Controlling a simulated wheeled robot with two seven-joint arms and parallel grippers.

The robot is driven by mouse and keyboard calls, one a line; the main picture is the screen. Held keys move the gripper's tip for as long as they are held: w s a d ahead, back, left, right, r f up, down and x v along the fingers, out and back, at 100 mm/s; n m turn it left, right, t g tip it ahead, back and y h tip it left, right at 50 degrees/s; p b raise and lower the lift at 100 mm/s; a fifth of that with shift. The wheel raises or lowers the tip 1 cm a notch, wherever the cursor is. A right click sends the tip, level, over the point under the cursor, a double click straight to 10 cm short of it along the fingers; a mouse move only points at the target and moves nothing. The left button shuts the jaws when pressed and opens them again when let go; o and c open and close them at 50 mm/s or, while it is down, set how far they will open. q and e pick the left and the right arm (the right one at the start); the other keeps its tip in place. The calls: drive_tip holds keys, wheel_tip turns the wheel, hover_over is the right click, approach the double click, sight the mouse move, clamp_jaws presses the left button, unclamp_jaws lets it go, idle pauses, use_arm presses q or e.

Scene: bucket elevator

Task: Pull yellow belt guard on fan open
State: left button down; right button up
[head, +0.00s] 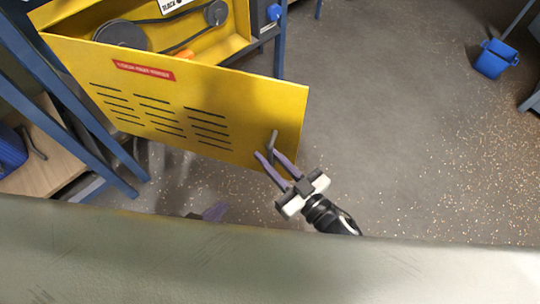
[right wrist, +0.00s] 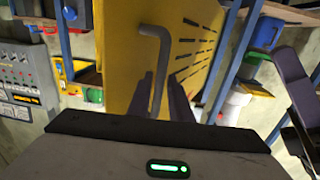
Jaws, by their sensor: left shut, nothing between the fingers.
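The yellow belt guard (head: 180,112) is a slotted panel with a red label, swung out from its yellow housing on the fan frame. Its grey bent handle (head: 273,142) is near the panel's free right edge. My right gripper (head: 269,156) is at the handle with its fingers apart, one on each side of it. In the right wrist view the handle (right wrist: 157,60) rises between the fingers, nearer the left one, and the guard (right wrist: 190,50) stands behind. My left gripper (head: 214,212) shows only partly at the grey body edge, below the panel, shut and empty.
Pulleys and a belt (head: 120,34) show inside the open housing (head: 225,48). Blue frame posts (head: 85,120) stand at left, beside a wooden shelf (head: 45,150). A blue bucket (head: 495,58) stands far right. The floor (head: 400,130) right of the panel is clear apart from scattered grains.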

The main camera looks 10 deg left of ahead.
drive_tip(key=shift+s+d, duration=0.1)
use_arm(q)
drive_tip(key=shift+s+r+p, duration=0.15)
drive_tip(key=shift+r+p, duration=0.05)
drive_tip(key=shift+p, duration=0.35)
use_arm(e)
drive_tip(key=v, duration=1)
